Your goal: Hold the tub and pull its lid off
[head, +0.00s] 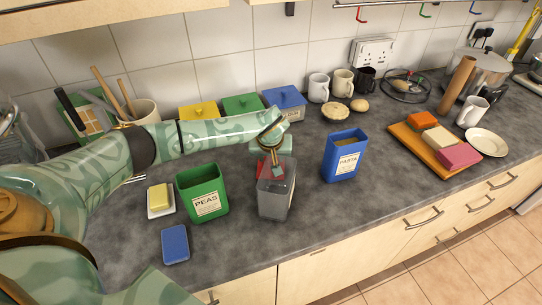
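Several tubs stand on the dark worktop. A grey see-through tub (276,200) is at the front middle, with something small and red at its mouth. My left gripper (272,163) points down at this tub's opening; its fingers are small and partly hidden, so I cannot tell whether they are open or touch anything. A green PEAS tub (203,192) and a blue PASTA tub (345,155) stand open on either side. Behind my arm are lidded yellow (199,110), green (243,104) and blue (286,103) containers, partly covered by the arm. My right gripper is not in view.
A blue slab (175,244) and butter on a dish (160,198) lie at the front left. An orange board (434,150) with coloured blocks is at the right.

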